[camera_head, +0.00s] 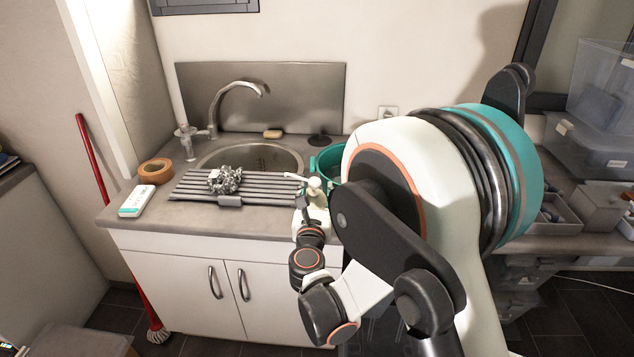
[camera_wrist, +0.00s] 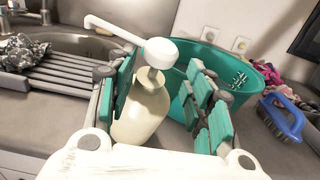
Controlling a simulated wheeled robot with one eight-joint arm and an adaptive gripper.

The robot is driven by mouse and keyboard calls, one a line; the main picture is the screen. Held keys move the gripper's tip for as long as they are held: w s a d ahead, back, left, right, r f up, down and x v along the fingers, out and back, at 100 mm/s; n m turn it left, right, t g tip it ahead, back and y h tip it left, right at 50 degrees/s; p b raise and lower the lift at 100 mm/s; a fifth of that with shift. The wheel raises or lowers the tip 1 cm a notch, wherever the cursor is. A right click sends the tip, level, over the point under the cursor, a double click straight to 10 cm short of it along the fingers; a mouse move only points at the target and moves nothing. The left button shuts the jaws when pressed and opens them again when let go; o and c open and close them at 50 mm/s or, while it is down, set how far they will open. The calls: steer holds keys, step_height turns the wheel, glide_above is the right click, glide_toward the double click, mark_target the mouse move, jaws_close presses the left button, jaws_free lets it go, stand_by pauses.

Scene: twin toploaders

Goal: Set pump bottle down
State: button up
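The pump bottle (camera_wrist: 142,112) has a cream body and a white pump head with a long spout pointing left in the wrist view. In the head view the bottle (camera_head: 316,190) shows near the counter's front edge, partly hidden by my gripper (camera_head: 312,208). In the wrist view my gripper (camera_wrist: 165,105) has its teal-padded fingers spread on both sides of the bottle. The left finger is close against it; a gap shows between the bottle and the right finger. The bottle's base is hidden, so its contact with the counter (camera_head: 255,213) cannot be told.
A teal tub (camera_wrist: 235,78) stands just behind the bottle. A blue-handled brush (camera_wrist: 285,118) lies to the right. Tape (camera_head: 155,171) sits far left.

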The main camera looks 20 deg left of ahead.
steer(key=shift+v, duration=2.7)
